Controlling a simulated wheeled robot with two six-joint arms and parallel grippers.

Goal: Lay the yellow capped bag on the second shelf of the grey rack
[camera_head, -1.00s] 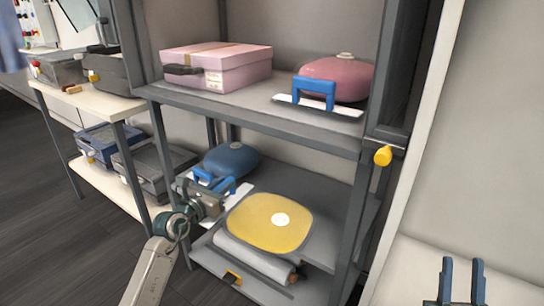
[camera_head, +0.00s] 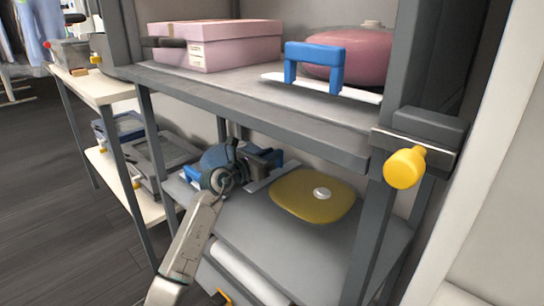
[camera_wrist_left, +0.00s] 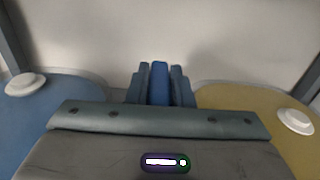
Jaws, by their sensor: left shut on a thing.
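The yellow capped bag (camera_head: 312,196), with a white cap, lies flat over the grey rack's shelf (camera_head: 290,235) below the pink box's shelf. I cannot tell whether it fully rests there. My left gripper (camera_head: 258,160) is left of it, shut on a blue handle, with a white strip beside it. In the left wrist view the blue handle (camera_wrist_left: 159,84) stands between the fingers, with the yellow bag (camera_wrist_left: 245,105) on the right and a blue bag (camera_wrist_left: 60,95) on the left. I cannot tell which bag the handle joins. My right gripper is out of view.
The shelf above holds a pink box (camera_head: 215,45) and a red-pink bag (camera_head: 352,55) with a blue handle (camera_head: 315,60). A yellow knob (camera_head: 404,168) sticks out at the right post. A cream table (camera_head: 90,85) stands left. A white roll (camera_head: 250,272) lies below.

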